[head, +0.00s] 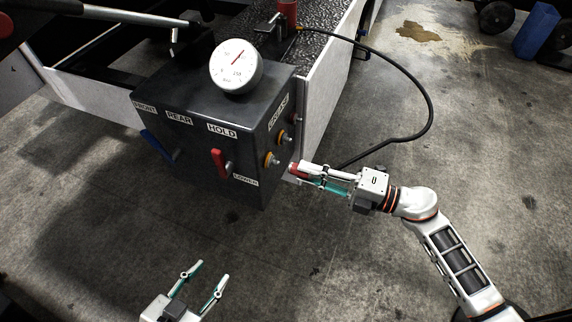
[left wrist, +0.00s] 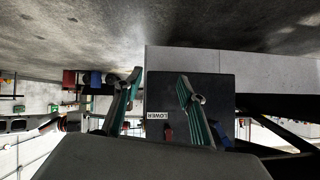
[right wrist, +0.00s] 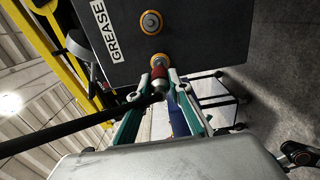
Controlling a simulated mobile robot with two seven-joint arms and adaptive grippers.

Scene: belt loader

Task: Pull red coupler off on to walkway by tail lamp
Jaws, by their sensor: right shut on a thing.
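The red coupler (head: 297,169) is at the end of a black hose, beside the grease side of the dark control box (head: 215,130). My right gripper (head: 304,172) is shut on it. In the right wrist view the coupler (right wrist: 159,72) lines up with an orange-ringed fitting (right wrist: 160,59); in the head view a small gap seems to show, but contact is unclear. The walkway (head: 312,38) is black textured plate behind the box. The red tail lamp (head: 288,12) stands at its far part. My left gripper (head: 210,272) is open and empty, low in front of the box.
The black hose (head: 428,105) loops out right from the walkway to my right gripper. A round gauge (head: 236,66) tops the box; a red lever (head: 220,163) and blue handle (head: 157,146) are on its front. Pale side rails edge the walkway.

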